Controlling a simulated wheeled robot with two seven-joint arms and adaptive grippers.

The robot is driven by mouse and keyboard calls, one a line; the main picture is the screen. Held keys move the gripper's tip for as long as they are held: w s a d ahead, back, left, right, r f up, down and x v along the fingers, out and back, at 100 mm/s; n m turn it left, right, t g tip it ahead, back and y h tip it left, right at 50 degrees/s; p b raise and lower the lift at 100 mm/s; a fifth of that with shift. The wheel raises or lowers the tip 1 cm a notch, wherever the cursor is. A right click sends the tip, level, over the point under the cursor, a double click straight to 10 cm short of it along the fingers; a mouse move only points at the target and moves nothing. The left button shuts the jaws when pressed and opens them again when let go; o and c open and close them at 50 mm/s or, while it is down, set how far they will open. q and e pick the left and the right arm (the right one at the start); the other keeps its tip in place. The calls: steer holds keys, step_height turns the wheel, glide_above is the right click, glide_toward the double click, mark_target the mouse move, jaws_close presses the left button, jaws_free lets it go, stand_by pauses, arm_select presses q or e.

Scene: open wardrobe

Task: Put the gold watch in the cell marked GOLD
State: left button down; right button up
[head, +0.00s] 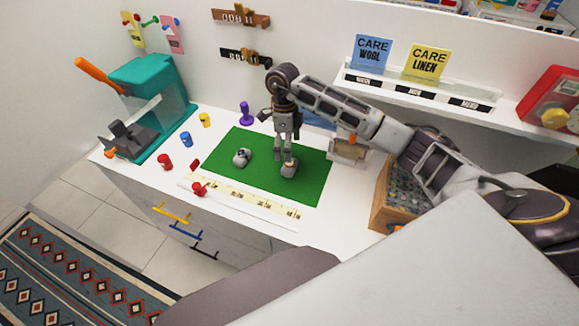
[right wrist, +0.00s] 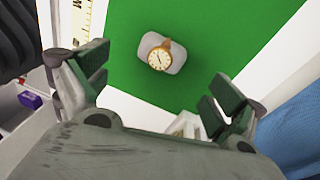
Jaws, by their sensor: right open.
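The gold watch (right wrist: 160,57), with a pale dial, sits on a grey cushion on the green mat (right wrist: 205,30). In the head view its cushion (head: 289,172) is just below my right gripper (head: 287,152). My right gripper (right wrist: 157,85) points down with its fingers apart and nothing between them. A second, dark-dialled watch (head: 241,157) on a grey cushion lies to the left on the mat. I cannot read a cell marked GOLD in either view. My left gripper is not in view.
A wooden box (head: 378,216) with a grey, patterned interior stands at the right, partly behind my arm. A clear container (head: 349,151) is right of the mat. A teal press (head: 150,85), small coloured pieces and a tape strip (head: 240,200) surround the mat's left and front.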

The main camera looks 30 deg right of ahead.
steer(key=shift+s+f, duration=0.2)
steer(key=shift+f, duration=0.85)
steer(key=shift+s+f+p, duration=0.2)
steer(key=shift+f+p, duration=0.5)
steer(key=shift+f, duration=1.25)
steer(key=shift+s+f, duration=0.1)
steer(key=shift+f, duration=0.55)
steer(key=c, duration=1.1)
steer(key=shift+c, duration=0.2)
steer(key=shift+r, duration=0.1)
steer(key=shift+r+b, duration=0.65)
steer(key=shift+r, duration=4.3)
